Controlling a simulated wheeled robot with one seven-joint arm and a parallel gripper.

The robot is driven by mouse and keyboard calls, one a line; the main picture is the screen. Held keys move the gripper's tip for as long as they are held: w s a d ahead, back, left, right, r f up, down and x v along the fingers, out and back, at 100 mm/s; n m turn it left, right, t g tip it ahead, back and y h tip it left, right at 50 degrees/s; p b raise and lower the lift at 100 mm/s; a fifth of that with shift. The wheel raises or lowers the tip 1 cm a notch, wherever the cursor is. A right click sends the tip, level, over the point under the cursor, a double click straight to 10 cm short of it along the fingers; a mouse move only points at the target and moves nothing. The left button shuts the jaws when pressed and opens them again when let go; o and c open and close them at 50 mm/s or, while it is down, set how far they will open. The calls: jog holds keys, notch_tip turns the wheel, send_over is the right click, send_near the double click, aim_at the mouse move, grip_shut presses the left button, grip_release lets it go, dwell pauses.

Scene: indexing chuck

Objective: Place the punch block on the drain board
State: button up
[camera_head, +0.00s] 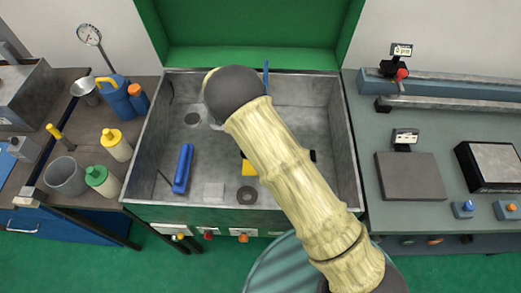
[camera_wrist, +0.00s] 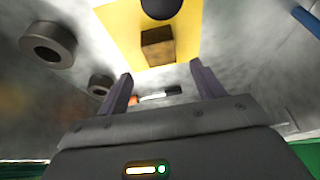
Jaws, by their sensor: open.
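A yellow block, most likely the punch block (camera_head: 249,168), lies in the grey metal basin, partly hidden behind my arm in the head view. In the head view my gripper is hidden by my arm. A flat grey board (camera_head: 410,177) lies on the right bench; I cannot tell if it is the drain board.
The basin (camera_head: 347,150) has raised walls. Bottles and a bucket (camera_head: 65,177) stand on the left bench. A black-edged box (camera_head: 492,166) stands on the right bench.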

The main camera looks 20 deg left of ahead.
jog(key=v, duration=0.4)
jog(key=shift+a+r+b, duration=0.15)
jog(key=shift+r+b, duration=0.1)
jog(key=shift+b, duration=0.1)
